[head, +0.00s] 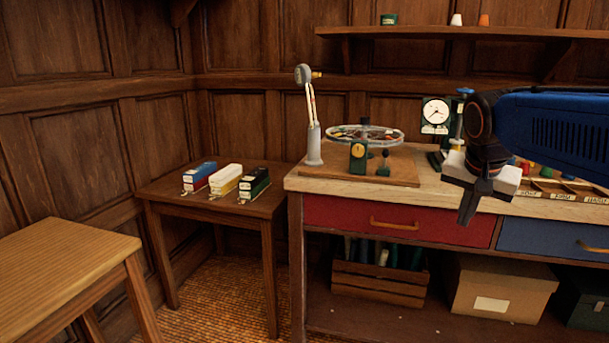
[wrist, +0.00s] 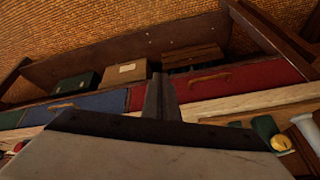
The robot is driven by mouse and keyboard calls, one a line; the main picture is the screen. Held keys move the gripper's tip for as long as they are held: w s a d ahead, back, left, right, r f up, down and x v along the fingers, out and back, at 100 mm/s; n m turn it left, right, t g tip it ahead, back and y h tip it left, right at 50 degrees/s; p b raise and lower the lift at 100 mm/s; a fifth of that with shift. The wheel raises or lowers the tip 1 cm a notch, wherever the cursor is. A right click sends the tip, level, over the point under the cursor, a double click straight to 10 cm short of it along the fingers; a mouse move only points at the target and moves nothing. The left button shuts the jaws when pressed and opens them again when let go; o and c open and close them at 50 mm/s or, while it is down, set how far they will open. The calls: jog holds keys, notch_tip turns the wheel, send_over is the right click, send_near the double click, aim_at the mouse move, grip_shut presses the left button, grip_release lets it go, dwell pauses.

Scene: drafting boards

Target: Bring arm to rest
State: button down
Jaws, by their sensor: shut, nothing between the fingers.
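My gripper (head: 468,212) shows at the right of the head view, on the end of my blue arm. Its dark fingers point down and are shut with nothing between them. It hangs in front of the workbench (head: 430,200), near the gap between the red drawer (head: 350,221) and the blue drawer (head: 560,243). In the wrist view the shut fingers (wrist: 162,92) show in front of the red drawer (wrist: 250,80). My arm hides part of the bench top behind it.
A wooden board (head: 330,173) with a wheel (head: 385,133) and a lamp-like stand (head: 313,145) is on the bench. A small table (head: 160,193) with several blocks stands left. A light wooden table (head: 60,265) is at the near left.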

jog(key=s+a+f+n+y, duration=0.1)
jog(key=s+a+f+n, duration=0.2)
jog(key=s+f, duration=0.5)
jog(key=s+a+f+n+y, duration=0.1)
jog(key=s+a+f+n, duration=0.2)
jog(key=s+f, duration=0.6)
jog(key=s+n, duration=0.1)
jog(key=s, duration=0.2)
jog(key=shift+f+n, duration=0.2)
jog(key=shift+n, duration=0.2)
